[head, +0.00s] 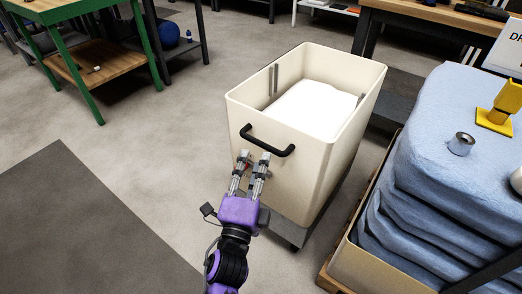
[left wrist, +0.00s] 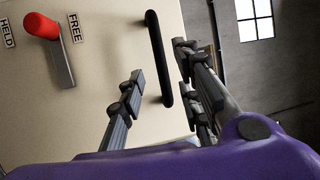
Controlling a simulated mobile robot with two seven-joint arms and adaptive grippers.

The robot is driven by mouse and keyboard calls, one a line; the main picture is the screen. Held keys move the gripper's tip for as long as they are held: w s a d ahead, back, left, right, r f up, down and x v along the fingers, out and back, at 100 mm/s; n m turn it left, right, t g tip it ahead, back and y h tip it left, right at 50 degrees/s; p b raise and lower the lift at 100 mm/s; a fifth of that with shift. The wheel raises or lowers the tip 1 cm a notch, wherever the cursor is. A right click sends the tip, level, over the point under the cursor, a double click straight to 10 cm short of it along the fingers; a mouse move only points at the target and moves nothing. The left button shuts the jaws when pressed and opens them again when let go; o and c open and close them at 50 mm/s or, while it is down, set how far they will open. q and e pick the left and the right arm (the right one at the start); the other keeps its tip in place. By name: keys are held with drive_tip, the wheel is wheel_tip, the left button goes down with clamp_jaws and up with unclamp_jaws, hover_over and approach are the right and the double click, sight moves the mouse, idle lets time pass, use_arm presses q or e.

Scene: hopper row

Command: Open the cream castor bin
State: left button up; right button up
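The cream castor bin (head: 270,140) stands in the middle of the head view, with a black bar handle (head: 267,143) on its near face. My left gripper (head: 254,160) is in front of that face, just below the handle, with its fingers apart. In the left wrist view, the handle (left wrist: 158,50) shows between the spread fingers (left wrist: 158,65); I cannot tell whether they touch it. A red-knobbed lever (left wrist: 44,26) on the face has its knob between the labels HELD (left wrist: 7,33) and FREE (left wrist: 75,28). My right gripper is not in view.
The bin holds something white (head: 308,108) and has a dark base below it. A crate (head: 362,262) with blue folded cloth (head: 440,190) stands close on the right. A green-legged table (head: 105,65) is at the back left. The floor to the left is clear.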

sight(261, 142)
use_arm(q)
drive_tip(key=b+x, duration=0.1)
drive_tip(key=x, duration=0.6)
drive_tip(key=shift+w+r, duration=0.1)
drive_tip(key=shift+c, duration=0.4)
clamp_jaws()
